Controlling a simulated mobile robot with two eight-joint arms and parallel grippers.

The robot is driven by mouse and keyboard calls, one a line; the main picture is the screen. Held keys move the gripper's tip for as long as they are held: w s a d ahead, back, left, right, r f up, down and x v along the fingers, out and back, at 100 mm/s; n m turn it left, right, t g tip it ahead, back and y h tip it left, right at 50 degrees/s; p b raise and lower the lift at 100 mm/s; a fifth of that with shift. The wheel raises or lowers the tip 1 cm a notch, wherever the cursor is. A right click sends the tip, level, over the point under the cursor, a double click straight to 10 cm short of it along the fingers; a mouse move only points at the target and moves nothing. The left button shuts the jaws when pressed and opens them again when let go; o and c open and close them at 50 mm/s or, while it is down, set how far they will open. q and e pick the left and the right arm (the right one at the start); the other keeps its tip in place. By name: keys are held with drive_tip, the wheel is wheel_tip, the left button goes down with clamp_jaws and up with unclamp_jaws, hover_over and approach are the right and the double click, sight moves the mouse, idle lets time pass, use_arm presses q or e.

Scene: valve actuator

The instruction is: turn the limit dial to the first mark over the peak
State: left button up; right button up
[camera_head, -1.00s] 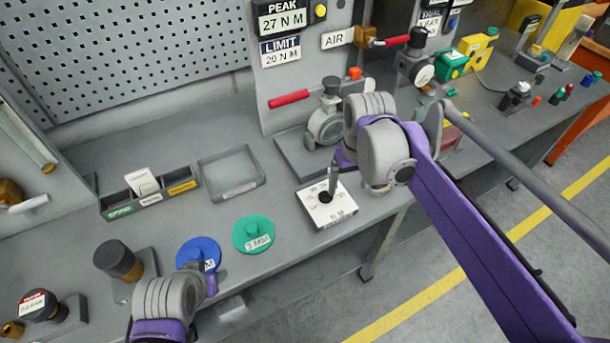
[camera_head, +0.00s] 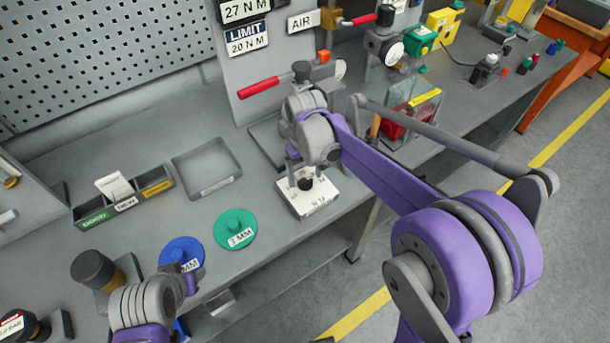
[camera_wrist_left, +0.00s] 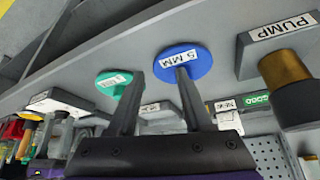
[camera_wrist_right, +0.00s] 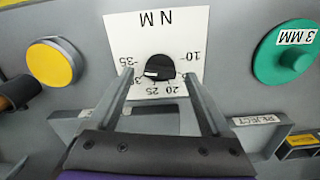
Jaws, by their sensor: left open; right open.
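The limit dial is a black knob (camera_wrist_right: 160,68) on a white plate (camera_wrist_right: 182,25) marked N M, numbered from 10 to 35. A white mark shows on the knob's lower left; I cannot tell its exact reading. My right gripper (camera_wrist_right: 157,77) is open, its fingers on either side of the knob, contact unclear. In the head view my right gripper (camera_head: 303,178) is above the white plate (camera_head: 318,204). The peak display (camera_head: 245,10) reads 27 N M and the limit display (camera_head: 247,39) reads 20 N M. My left gripper (camera_wrist_left: 160,74) is open and empty.
A green disc (camera_head: 235,229) marked 3 MM and a blue disc (camera_head: 182,254) lie left of the dial plate. A grey tray (camera_head: 207,169) and a compartment box (camera_head: 124,198) stand behind them. A red-handled fixture (camera_head: 262,87) stands behind the dial.

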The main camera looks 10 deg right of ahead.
drive_tip(key=shift+f, duration=0.4)
clamp_jaws()
use_arm(q)
drive_tip(key=shift+f, duration=0.15)
use_arm(e)
drive_tip(key=shift+n, duration=0.3)
use_arm(q)
drive_tip(key=shift+s+f+b, duration=0.25)
drive_tip(key=shift+f+b, duration=0.2)
drive_tip(key=shift+f, duration=0.1)
use_arm(e)
drive_tip(key=n, duration=0.3)
use_arm(q)
drive_tip(key=shift+s+f+b, duration=0.15)
drive_tip(key=shift+f+b, duration=0.15)
drive_tip(key=shift+f, duration=0.1)
use_arm(e)
drive_tip(key=shift+n, duration=2)
